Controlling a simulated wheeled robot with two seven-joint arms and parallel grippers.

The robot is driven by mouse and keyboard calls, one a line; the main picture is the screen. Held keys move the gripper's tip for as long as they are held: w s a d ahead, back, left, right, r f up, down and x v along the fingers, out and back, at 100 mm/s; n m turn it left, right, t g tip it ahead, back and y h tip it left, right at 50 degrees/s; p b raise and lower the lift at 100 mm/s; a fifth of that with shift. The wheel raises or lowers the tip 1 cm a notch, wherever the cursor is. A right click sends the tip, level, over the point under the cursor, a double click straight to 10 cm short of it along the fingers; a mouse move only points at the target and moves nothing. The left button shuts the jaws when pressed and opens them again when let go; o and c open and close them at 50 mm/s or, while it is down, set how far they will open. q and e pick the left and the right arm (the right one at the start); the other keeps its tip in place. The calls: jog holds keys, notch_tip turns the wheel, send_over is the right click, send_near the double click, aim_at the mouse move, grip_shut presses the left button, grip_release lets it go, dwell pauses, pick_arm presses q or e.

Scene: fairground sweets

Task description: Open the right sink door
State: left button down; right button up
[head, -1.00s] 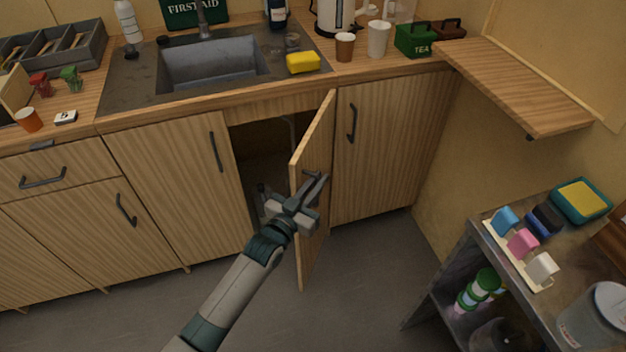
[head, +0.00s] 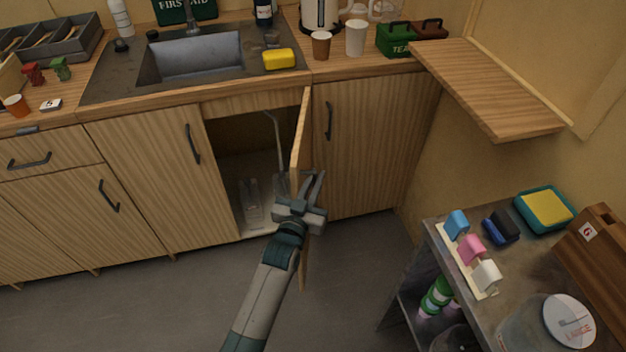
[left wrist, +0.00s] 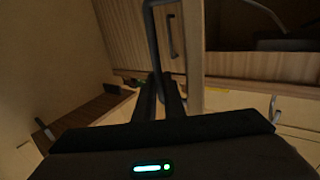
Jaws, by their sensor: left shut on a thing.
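The right sink door (head: 301,135) is a striped wooden panel standing well open, almost edge-on in the head view. My left gripper (head: 308,186) is at this door, at about mid height, shut on its grey bar handle (left wrist: 151,35). In the left wrist view the bar runs down to the closed fingers (left wrist: 161,98), beside the pale door edge. The fingers partly hide the handle. The opening of the sink cabinet (head: 255,160) shows a pipe and some clear upright items inside. My right gripper is in neither view.
The left sink door (head: 165,170) is closed. A closed cupboard door (head: 365,140) is right of the opening. A metal trolley (head: 428,240) carrying sponges and a jar stands at the right, below a wooden wall shelf (head: 490,85). Floor (head: 150,310) at the front left is clear.

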pick_arm(q)
jog(key=shift+a+r, duration=0.1)
jog(key=shift+r, duration=0.05)
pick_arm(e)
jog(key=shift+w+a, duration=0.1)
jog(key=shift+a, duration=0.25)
pick_arm(q)
jog(key=c, duration=2.1)
grip_release()
jog(key=shift+w, duration=0.1)
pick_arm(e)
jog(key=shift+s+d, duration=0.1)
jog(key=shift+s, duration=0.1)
